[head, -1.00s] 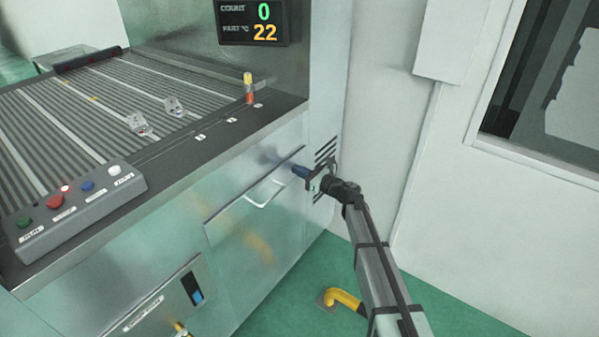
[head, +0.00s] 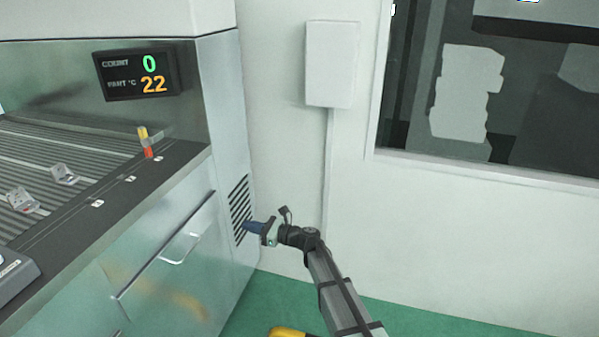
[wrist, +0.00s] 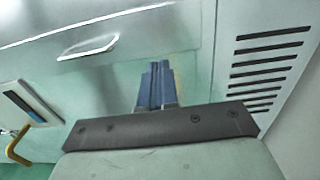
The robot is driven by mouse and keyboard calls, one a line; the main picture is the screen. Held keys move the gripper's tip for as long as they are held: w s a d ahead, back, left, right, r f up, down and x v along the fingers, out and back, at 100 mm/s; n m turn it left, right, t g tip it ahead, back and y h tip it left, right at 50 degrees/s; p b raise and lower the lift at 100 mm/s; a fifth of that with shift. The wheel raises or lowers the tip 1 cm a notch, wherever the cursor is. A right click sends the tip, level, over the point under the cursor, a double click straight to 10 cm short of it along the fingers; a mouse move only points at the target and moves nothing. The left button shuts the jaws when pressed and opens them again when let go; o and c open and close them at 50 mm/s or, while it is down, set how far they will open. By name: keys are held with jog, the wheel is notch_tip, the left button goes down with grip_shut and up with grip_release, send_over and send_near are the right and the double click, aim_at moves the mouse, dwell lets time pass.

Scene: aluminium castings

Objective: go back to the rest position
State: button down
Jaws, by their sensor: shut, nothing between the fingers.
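My gripper (head: 252,227) is in front of the right end of the machine, near its vent slots (head: 240,208) in the head view. In the wrist view my gripper (wrist: 157,75) shows two blue fingers pressed together with nothing between them. The fingers point at the cabinet front, and the picture does not show them touching it. The vent slots are to the right of the fingers in the wrist view, and a drawer handle (wrist: 88,46) is to their upper left.
Two small castings (head: 65,174) lie on the ribbed conveyor. A red and yellow signal light (head: 146,141) stands on its edge. A display (head: 138,72) reads count 0 and 22. A grey box (head: 333,64) hangs on the wall. A yellow pipe (head: 288,332) stands on the green floor.

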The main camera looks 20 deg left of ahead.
jog(key=s+d+f+n+g+h, duration=0.1)
jog(key=s+d+f+n+h, duration=0.65)
jog(key=d+f+n, duration=0.45)
jog(key=s+d+f+n+g+h, duration=0.1)
jog(key=s+d+f+n+h, duration=0.5)
jog(key=s+d+f+n, duration=0.45)
jog(key=s+d+f+m+g+h, duration=0.15)
jog(key=s+d+f, duration=0.35)
jog(key=d, duration=0.5)
jog(key=s+d+f+h, duration=0.3)
jog(key=d+f, duration=0.3)
jog(key=d, duration=0.4)
jog(key=s+d+f+m+g, duration=0.1)
jog(key=s+d+f, duration=0.2)
jog(key=s+d, duration=0.4)
jog(key=s+d+f+m+g, duration=0.2)
jog(key=s+d+f, duration=0.1)
jog(key=s+d, duration=0.4)
jog(key=s, duration=0.3)
jog(key=shift+s+d, duration=0.15)
jog(key=shift+s, duration=0.05)
